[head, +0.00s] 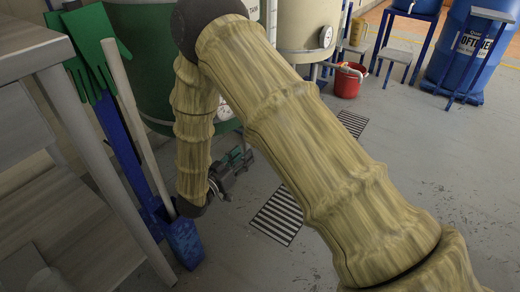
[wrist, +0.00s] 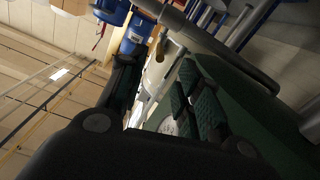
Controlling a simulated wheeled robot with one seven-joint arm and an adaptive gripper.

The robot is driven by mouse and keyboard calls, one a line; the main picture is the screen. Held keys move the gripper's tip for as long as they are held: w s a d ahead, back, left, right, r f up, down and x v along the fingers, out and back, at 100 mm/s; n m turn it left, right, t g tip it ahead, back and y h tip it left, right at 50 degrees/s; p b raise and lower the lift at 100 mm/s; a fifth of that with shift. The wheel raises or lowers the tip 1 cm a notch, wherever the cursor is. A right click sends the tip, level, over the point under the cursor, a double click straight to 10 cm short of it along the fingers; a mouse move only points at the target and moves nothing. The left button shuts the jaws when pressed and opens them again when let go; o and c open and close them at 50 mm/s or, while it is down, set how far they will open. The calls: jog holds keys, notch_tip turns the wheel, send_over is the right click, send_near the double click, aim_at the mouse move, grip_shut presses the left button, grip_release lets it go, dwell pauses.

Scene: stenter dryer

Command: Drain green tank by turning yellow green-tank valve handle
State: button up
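The green tank (head: 150,75) stands at the upper middle of the head view, partly hidden behind my arm. Its dark green curved wall (wrist: 262,110) fills the right of the wrist view. My gripper (head: 240,158) is low beside the tank's lower right side, above the floor. In the wrist view my gripper (wrist: 160,68) has its dark padded fingers spread apart, with a gap between them. I see nothing held. A grey pipe (wrist: 222,48) runs beyond the fingers. I cannot make out the yellow valve handle for certain in either view; my arm and fingers may hide it.
A floor grate (head: 278,215) lies right of my gripper. A beige tank (head: 303,25), red bucket (head: 348,82) and blue drum (head: 468,50) stand behind. The floor at right is clear.

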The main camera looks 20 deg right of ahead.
jog(key=b+x, duration=0.4)
jog(key=x, duration=0.5)
jog(key=shift+f, duration=0.15)
jog(key=shift+b+x, duration=0.4)
jog(key=shift+x, duration=0.45)
grip_shut()
